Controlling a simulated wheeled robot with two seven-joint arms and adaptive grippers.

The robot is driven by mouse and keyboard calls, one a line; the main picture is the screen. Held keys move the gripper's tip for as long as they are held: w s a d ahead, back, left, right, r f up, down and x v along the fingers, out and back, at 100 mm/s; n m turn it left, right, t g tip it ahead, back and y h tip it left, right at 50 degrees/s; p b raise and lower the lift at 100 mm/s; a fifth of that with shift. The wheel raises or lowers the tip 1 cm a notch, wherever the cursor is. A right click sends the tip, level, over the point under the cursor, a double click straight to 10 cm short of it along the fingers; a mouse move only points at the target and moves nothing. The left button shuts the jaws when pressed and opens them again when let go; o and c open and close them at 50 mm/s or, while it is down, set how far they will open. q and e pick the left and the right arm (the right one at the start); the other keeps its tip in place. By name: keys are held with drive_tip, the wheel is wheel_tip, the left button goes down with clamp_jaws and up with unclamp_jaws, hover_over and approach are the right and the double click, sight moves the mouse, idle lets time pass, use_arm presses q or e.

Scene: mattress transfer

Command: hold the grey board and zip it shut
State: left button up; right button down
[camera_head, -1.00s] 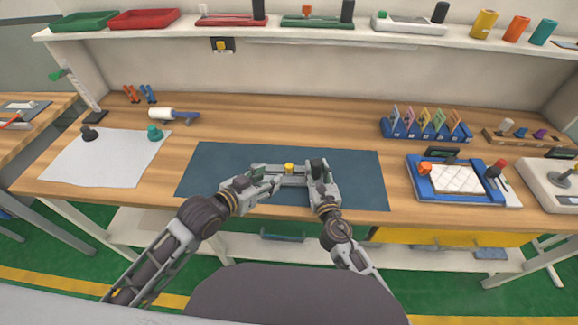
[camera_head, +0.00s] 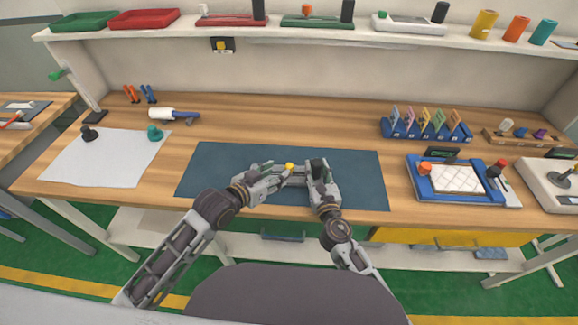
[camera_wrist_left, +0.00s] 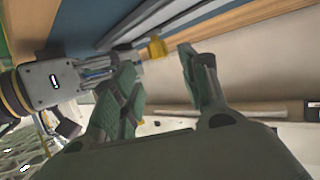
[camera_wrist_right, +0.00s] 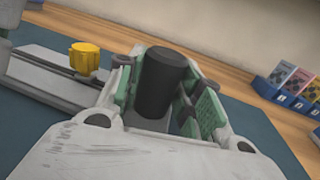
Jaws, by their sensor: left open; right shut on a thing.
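The grey board lies on the blue mat; its bare top shows in the right wrist view (camera_wrist_right: 35,72), with a dark track along it. A yellow knob (camera_head: 290,166) stands on the track; it also shows in the right wrist view (camera_wrist_right: 84,57) and the left wrist view (camera_wrist_left: 157,47). My right gripper (camera_head: 318,168) is shut on a black upright cylinder (camera_wrist_right: 162,80) at the board's right end. My left gripper (camera_head: 281,173) is open beside the knob, which stands just beyond its spread fingers. The grippers hide much of the board.
The blue mat (camera_head: 350,170) is clear around the board. A white sheet (camera_head: 100,165) with two small knobbed items lies left. A blue tray (camera_head: 420,190) and a blue card rack (camera_head: 425,128) stand right. A shelf (camera_head: 330,33) runs above the back.

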sight(288, 167)
use_arm(q)
drive_tip(key=shift+x, duration=4.05)
clamp_jaws()
